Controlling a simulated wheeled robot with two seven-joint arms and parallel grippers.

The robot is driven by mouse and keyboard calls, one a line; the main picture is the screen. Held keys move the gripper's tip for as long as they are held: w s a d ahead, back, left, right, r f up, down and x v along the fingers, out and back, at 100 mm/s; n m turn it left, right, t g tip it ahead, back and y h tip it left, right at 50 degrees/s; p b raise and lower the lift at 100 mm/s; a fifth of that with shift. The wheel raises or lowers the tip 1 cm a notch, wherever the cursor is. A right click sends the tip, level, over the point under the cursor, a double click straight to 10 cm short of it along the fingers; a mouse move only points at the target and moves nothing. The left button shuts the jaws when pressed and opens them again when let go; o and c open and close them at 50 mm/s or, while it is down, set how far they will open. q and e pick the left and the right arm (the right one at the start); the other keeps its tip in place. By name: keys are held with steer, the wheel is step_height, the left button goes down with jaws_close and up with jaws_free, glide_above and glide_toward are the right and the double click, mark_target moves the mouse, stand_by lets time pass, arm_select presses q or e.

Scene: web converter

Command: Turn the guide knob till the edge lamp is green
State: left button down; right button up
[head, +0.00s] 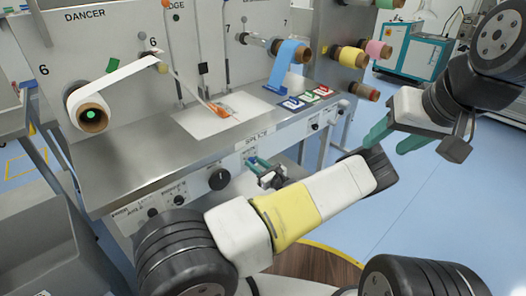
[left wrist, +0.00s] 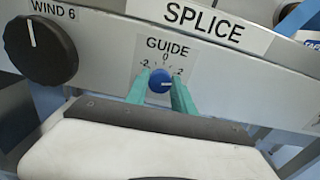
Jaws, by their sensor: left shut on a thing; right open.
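The guide knob (left wrist: 160,81) is a small blue knob under the GUIDE label, with a scale from -2 through 0 to 2. A light mark on it appears to point to the right. My left gripper (left wrist: 160,90) has its two teal fingers on either side of the knob, shut on it. My right gripper (head: 393,140) is open and empty, well right of the panel. The EDGE label is at the top; I cannot tell the edge lamp's colour.
A larger black WIND 6 knob (left wrist: 40,48) is left of the guide knob. A white web roll (head: 88,112) and several coloured rolls are on the machine. A splice sheet (head: 222,115) lies on the steel table. Floor at right is clear.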

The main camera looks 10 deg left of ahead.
arm_select(q)
steer(key=shift+m, duration=1.5)
steer(key=shift+d, duration=0.1)
steer(key=c, duration=1.1)
jaws_free()
steer(key=shift+o, duration=0.2)
